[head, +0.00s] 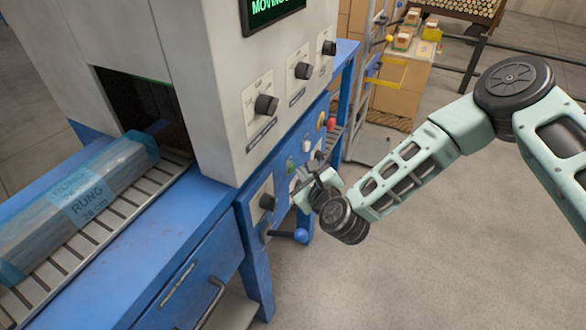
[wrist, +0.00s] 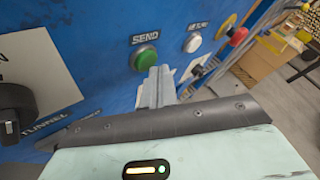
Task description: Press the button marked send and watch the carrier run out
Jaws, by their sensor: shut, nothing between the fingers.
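The green button (wrist: 143,57) sits under a label reading SEND on the blue panel (wrist: 95,60). My gripper (wrist: 157,78) is shut and empty, its fingertips overlapping the button's lower right edge in the wrist view; I cannot tell whether they touch it. In the head view my gripper (head: 305,184) is at the panel, below the green button (head: 291,166). The screen (head: 272,8) shows green text starting with "MOVING"; the rest is cut off. A blue-wrapped wood bundle marked RUNG (head: 75,205) lies on the slatted conveyor (head: 100,240) before a dark opening (head: 140,102). I cannot identify a carrier.
A white button (wrist: 193,42) is right of the green one, with a red knob (wrist: 238,36) farther right. A black knob (wrist: 15,110) is at left. A blue-balled lever (head: 300,235) sticks out below my gripper. Open floor (head: 430,240) lies right of the machine.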

